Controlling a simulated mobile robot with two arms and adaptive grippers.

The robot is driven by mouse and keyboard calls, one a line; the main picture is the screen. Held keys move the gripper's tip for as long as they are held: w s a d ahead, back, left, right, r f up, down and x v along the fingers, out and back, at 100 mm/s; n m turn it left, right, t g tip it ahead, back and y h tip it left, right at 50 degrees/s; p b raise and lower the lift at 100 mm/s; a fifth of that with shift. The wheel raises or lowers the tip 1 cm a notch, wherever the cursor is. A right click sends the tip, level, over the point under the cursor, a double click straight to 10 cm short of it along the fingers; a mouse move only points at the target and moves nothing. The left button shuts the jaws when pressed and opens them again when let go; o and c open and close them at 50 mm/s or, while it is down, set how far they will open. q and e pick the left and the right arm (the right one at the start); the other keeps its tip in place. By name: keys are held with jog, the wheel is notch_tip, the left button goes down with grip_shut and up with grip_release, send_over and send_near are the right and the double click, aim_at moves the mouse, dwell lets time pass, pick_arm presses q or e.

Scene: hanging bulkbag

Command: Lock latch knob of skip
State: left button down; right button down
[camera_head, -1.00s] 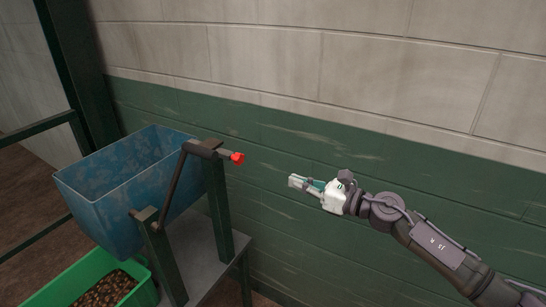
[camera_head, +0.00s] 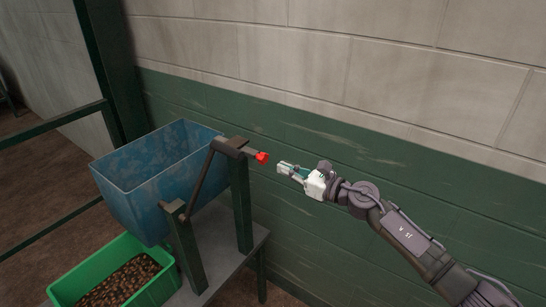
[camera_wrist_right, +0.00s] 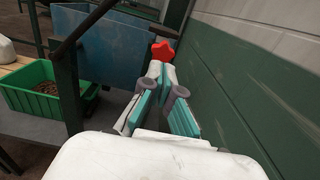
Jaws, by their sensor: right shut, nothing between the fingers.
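The red latch knob (camera_head: 262,158) sits at the end of a dark bar on the right side of the blue skip (camera_head: 150,175). In the right wrist view the red knob (camera_wrist_right: 162,52) shows just beyond my fingertips, and the skip (camera_wrist_right: 125,50) is behind it to the left. My right gripper (camera_head: 282,168) is shut and empty, a short gap to the right of the knob and pointing at it. The gripper also shows in the right wrist view (camera_wrist_right: 160,72). My left gripper is in neither view.
The skip hangs in a dark green frame (camera_head: 242,205) on a grey table (camera_head: 228,240). A green crate (camera_head: 168,285) with brown pieces stands below the skip. A green and beige block wall (camera_head: 330,150) runs close behind the knob and my right gripper.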

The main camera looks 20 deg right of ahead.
aim_at(265, 160)
jog(key=p+x, duration=0.1)
jog(key=x, duration=0.2)
jog(key=shift+w+a, duration=0.25)
jog(key=shift+w, duration=0.05)
jog(key=shift+w+a, duration=0.2)
jog(key=shift+w+f, duration=0.1)
jog(key=b+x, duration=0.2)
jog(key=x, duration=0.2)
jog(key=shift+w+a+b, duration=0.25)
jog(key=shift+w+b, duration=0.05)
jog(key=shift+b, duration=0.05)
jog(key=shift+s+r, duration=0.1)
jog(key=shift+r, duration=0.1)
jog(key=shift+d, duration=0.1)
